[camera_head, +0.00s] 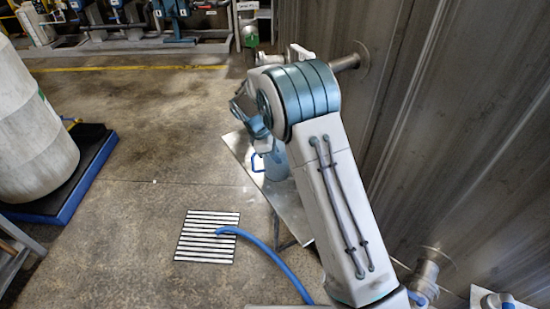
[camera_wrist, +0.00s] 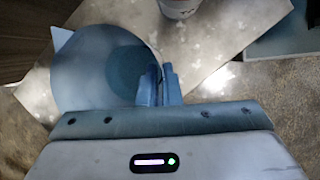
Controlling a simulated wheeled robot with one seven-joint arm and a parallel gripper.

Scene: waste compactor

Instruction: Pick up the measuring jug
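The measuring jug (camera_head: 277,164) is blue and stands upright on a metal table, partly hidden by my arm in the head view. My gripper (camera_wrist: 163,70) is at the jug's right rim, on the side away from the spout. Its two fingers are close together with a narrow gap. I cannot tell whether they hold the handle or rim.
The table (camera_head: 291,207) has bare surface in front of the jug. A whitish container (camera_wrist: 182,6) stands on it beyond the jug. A metal wall (camera_head: 440,130) rises close on the right. A blue hose (camera_head: 275,258) runs to a floor grate (camera_head: 207,236).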

